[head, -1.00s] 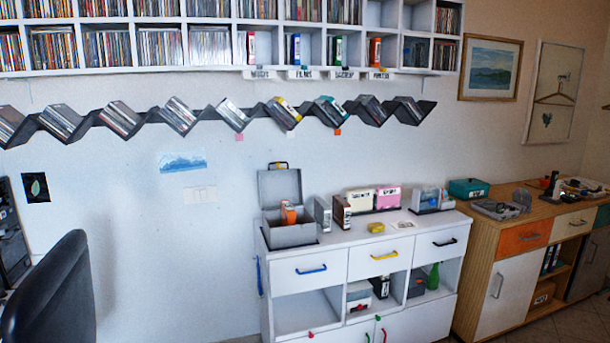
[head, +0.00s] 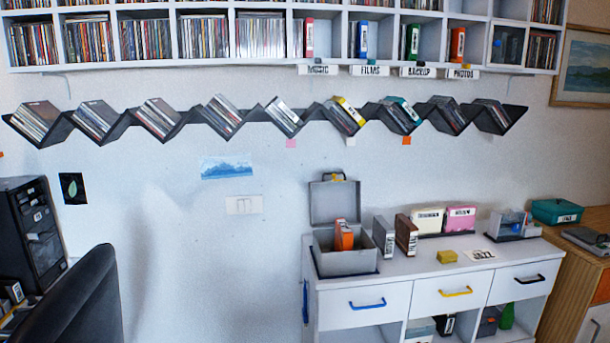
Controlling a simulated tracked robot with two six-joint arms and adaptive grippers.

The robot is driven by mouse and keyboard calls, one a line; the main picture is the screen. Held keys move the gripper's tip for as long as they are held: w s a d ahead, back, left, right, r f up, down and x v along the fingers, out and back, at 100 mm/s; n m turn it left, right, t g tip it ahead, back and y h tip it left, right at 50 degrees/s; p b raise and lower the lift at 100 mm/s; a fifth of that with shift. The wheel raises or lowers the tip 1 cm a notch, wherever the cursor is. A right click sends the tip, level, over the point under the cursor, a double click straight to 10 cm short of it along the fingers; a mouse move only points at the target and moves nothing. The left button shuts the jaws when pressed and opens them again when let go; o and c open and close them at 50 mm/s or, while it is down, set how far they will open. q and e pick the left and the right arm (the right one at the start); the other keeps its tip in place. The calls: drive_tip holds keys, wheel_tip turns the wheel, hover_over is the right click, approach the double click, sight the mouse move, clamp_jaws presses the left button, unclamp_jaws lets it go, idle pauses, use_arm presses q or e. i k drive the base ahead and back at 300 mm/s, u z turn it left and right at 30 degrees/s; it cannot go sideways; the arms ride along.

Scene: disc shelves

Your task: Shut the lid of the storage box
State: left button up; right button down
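The grey storage box (head: 345,262) stands on the left end of the white cabinet top. Its lid (head: 335,203) is open, standing upright at the back with a dark handle with a yellow part on its top edge. Orange and white cases (head: 344,235) stand inside the box and rise above its rim. Neither of my grippers shows in the head view.
Grey and brown cases (head: 405,234) stand just right of the box. A yellow item (head: 447,257) and a card (head: 480,254) lie farther right. A dark chair (head: 75,300) is at lower left. The zigzag shelf (head: 185,120) hangs on the wall above.

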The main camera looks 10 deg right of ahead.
sight(329, 200)
drive_tip(key=z, duration=0.05)
drive_tip(key=i, duration=1)
drive_tip(key=z, duration=0.3)
drive_tip(key=k, duration=0.65)
drive_tip(key=u, duration=0.4)
drive_tip(key=i, duration=1.25)
drive_tip(key=u, duration=0.2)
